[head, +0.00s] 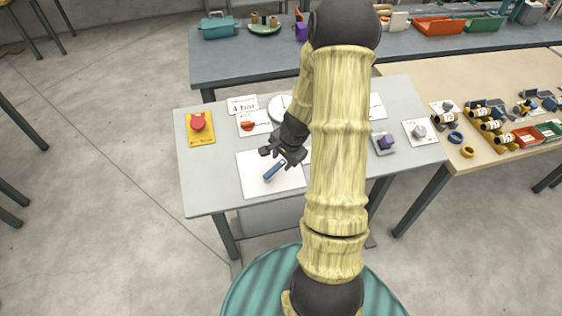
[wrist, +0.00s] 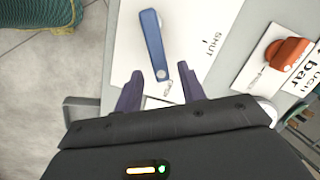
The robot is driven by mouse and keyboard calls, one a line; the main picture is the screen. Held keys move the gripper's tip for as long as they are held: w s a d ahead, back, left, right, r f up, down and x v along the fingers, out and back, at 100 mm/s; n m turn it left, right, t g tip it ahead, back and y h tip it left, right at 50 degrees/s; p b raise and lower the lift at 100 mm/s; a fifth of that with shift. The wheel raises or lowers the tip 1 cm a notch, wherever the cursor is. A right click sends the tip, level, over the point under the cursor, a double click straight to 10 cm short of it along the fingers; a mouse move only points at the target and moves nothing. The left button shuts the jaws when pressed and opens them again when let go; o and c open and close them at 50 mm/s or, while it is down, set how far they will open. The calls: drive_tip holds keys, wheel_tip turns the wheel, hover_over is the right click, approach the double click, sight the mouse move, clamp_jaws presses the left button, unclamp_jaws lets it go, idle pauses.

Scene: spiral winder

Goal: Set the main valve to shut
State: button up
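The main valve shows as a blue lever (wrist: 152,42) on a white plate (wrist: 124,45) in the wrist view. A round silver spot marks its lower end, and the word SHUT is printed on the plate to its right. The lever points away from my gripper, leaning slightly left. In the head view the lever (head: 274,171) lies slantwise on the white plate (head: 255,185). My gripper (wrist: 162,80) is open, its two dark fingers apart on either side of the lever's near end, with nothing held. In the head view my gripper (head: 283,157) is just above the lever's upper right end.
A red button on a yellow base (head: 199,125) stands left on the grey table (head: 225,200). A red-orange handle (wrist: 286,52) sits on a card near a bar label. A round gauge (head: 279,106) is partly hidden by my arm. A purple knob (head: 386,142) is at the right.

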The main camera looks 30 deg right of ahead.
drive_tip(key=shift+x, duration=1.15)
clamp_jaws()
